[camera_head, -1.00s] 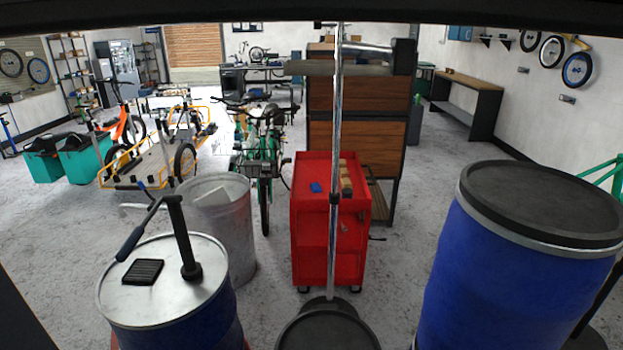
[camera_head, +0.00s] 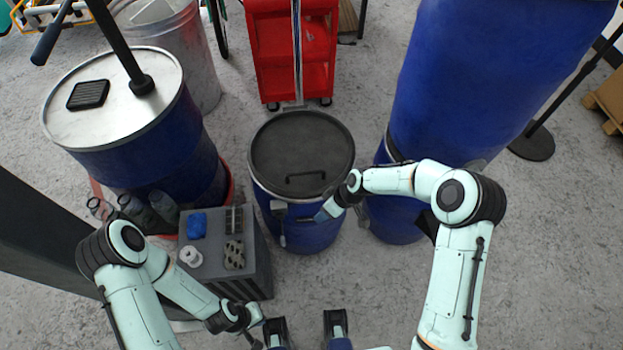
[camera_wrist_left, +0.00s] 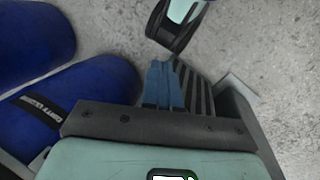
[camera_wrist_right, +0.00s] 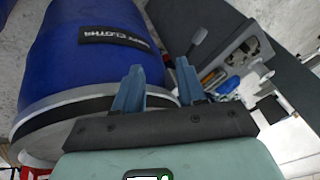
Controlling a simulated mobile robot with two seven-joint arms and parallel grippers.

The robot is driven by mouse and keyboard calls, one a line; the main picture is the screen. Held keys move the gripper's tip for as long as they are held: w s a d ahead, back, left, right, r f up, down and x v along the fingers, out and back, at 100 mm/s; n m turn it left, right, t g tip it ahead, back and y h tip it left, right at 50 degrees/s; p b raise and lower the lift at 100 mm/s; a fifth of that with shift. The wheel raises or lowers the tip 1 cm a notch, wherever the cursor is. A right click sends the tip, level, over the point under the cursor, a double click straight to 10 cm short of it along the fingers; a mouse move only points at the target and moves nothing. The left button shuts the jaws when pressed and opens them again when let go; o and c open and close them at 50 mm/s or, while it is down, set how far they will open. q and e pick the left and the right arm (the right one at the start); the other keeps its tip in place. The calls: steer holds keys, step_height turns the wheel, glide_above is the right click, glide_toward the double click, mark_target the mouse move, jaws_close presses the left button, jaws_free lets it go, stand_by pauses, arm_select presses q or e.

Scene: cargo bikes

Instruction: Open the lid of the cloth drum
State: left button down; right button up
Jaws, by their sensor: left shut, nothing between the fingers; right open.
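The cloth drum (camera_head: 300,235) is a small blue drum standing upright at the centre of the head view. Its flat black lid (camera_head: 290,135) lies closed on top, with a raised bar handle (camera_head: 305,177) near the front. A grey latch-like piece (camera_head: 280,225) hangs on its front. In the right wrist view the drum (camera_wrist_right: 75,50) shows a black label with partly readable "CLOTHS". My right gripper (camera_head: 325,213) is open and empty at the drum's front right, below the rim; contact is unclear. My left gripper (camera_wrist_left: 165,85) is shut and empty, low and away from the drum.
A grey cart (camera_head: 255,265) with a blue cloth (camera_head: 197,226) and small parts stands left of the drum. A tall blue drum (camera_head: 470,70) stands close on the right. A metal-topped drum (camera_head: 110,125) is at left, a red trolley (camera_head: 278,75) behind.

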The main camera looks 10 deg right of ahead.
mark_target(309, 172)
steer(key=w+d+r+n+t+b, duration=0.1)
steer(key=w+r+n+b, duration=0.4)
steer(key=r, duration=0.3)
steer(key=w+d+r+n+b, duration=0.2)
steer(key=w+r+n+b, duration=0.3)
steer(key=r, duration=0.4)
steer(key=x, duration=0.4)
steer(key=b+x, duration=0.1)
steer(key=x, duration=0.8)
steer(key=shift+w+f+b, duration=0.3)
steer(key=shift+w+b, duration=0.05)
steer(key=shift+w, duration=0.1)
arm_select(q)
steer(key=w+a+f+t, duration=0.1)
steer(key=w+f, duration=0.2)
steer(key=f, duration=0.3)
steer(key=w+a+f+t+y, duration=0.1)
steer(key=w+a+f, duration=0.1)
steer(key=f, duration=0.5)
steer(key=shift+w+f+n, duration=0.25)
steer(key=shift+w+n, duration=0.05)
steer(key=shift+w, duration=0.45)
arm_select(e)
jaws_close()
